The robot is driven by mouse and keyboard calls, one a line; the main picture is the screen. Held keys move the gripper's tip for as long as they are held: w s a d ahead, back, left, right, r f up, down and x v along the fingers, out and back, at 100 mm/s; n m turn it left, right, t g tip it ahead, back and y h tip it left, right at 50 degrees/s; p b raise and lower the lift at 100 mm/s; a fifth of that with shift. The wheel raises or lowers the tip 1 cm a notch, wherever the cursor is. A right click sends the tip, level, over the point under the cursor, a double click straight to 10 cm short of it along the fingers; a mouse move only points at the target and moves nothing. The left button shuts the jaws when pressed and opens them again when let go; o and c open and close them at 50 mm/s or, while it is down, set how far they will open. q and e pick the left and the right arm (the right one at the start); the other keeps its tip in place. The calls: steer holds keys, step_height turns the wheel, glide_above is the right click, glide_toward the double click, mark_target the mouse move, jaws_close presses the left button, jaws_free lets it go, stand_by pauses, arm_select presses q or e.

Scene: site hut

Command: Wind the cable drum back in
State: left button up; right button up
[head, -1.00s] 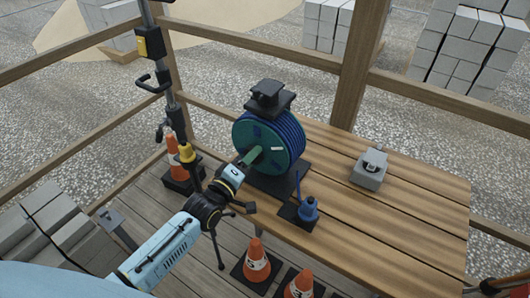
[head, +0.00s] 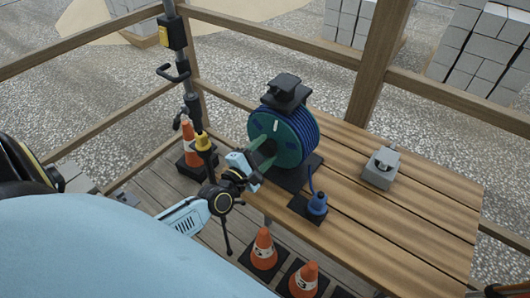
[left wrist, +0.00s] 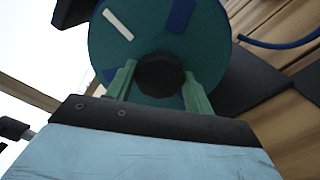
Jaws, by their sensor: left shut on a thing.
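The cable drum (head: 262,128) stands on a black base at the table's left end. It has a green face with a white mark and blue cable wound on it. My left gripper (head: 264,153) reaches the face from the front left. In the left wrist view its green fingers stand either side of a dark round handle (left wrist: 160,75) and are shut on it. The drum face (left wrist: 105,50) fills the space behind, with the white mark at upper left. A blue plug (head: 317,203) stands on a black pad, with blue cable rising from it.
The wooden table (head: 425,220) is clear to the right except for a grey block-like item (head: 381,168). Orange cones (head: 264,248) stand below its front edge. A pole (head: 189,95) and another cone (head: 189,140) are at left. Wooden rails enclose the deck.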

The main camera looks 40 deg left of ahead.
arm_select(q)
steer(key=shift+r+n, duration=0.1)
steer(key=shift+n, duration=0.6)
steer(key=o, duration=1.4)
steer(key=shift+s, duration=0.35)
steer(key=s, duration=0.6)
steer(key=s+b, duration=0.1)
steer(key=s, duration=0.5)
steer(key=shift+s+a, duration=0.2)
steer(key=shift+s, duration=0.1)
